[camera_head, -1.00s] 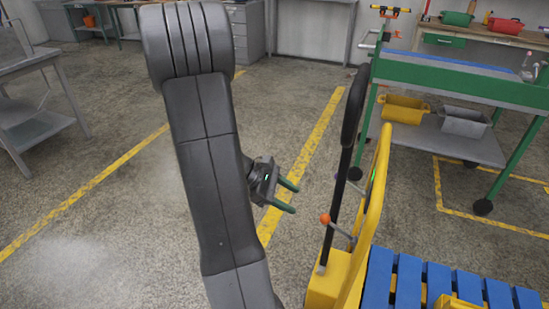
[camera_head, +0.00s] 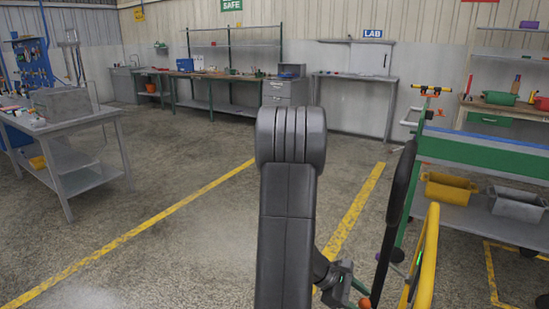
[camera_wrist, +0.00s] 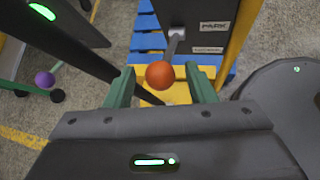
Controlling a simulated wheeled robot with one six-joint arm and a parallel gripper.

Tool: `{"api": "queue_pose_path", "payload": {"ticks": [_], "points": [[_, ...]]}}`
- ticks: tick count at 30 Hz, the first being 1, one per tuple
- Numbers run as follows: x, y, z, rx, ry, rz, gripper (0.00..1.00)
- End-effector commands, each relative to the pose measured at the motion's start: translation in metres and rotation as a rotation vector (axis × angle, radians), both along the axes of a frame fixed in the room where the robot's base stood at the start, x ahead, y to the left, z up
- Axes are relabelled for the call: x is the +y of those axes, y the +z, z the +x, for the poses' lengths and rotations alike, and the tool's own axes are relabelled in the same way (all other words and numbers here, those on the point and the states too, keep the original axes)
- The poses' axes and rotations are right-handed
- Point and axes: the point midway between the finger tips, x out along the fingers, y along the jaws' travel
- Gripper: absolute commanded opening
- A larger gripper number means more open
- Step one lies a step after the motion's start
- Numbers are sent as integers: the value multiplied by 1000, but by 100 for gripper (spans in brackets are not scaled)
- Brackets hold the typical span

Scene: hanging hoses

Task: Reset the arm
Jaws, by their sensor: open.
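My arm (camera_head: 287,200) rises in front of the head camera, dark grey and jointed at the top. My gripper (camera_head: 352,294) shows at the bottom of the head view, partly cut off by the frame edge. In the wrist view my gripper (camera_wrist: 160,70) has its two green fingers wide apart, with nothing held. An orange ball knob (camera_wrist: 160,75) on a lever appears between the fingers in that picture; whether it is within their reach I cannot tell. The knob (camera_head: 365,303) also shows beside the gripper in the head view.
A yellow frame (camera_head: 428,255) with a black upright bar (camera_head: 396,215) stands close right of my gripper. A green-framed cart (camera_head: 480,149) with yellow and grey bins is behind it. A grey table (camera_head: 70,125) is at left. Open floor lies between.

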Motion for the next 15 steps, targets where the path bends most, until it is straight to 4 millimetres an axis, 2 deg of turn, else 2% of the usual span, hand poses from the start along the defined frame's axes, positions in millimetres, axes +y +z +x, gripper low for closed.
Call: {"api": "queue_pose_path", "payload": {"ticks": [6,15], "points": [[-13,-11,-3,-1,0,1,50],[-15,-12,-3,0,1,-1,50]]}}
